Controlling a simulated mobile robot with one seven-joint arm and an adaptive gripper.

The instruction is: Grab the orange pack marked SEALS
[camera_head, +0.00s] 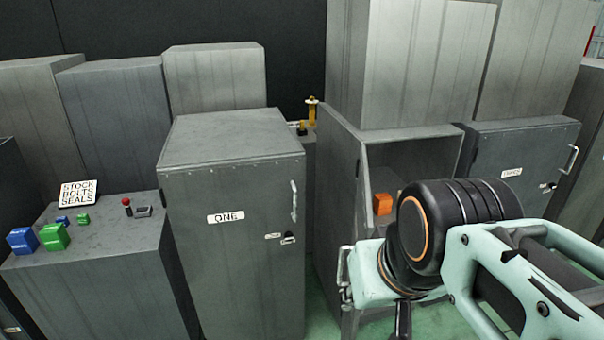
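A small orange pack (382,204) sits inside the open cabinet (341,190) right of the middle. No marking on it is readable at this size. My mint and black arm crosses the lower right and covers part of the cabinet's interior just right of the pack. No gripper fingers can be made out. A dark part below the arm's joint is cut off by the bottom edge.
The cabinet marked ONE (228,240) is shut. Another shut cabinet (522,155) stands at the right. A counter (110,275) at left bears blue packs (22,240), green packs (55,237), a STOCK BOLTS SEALS sign (78,193) and a red-knobbed lever (127,204).

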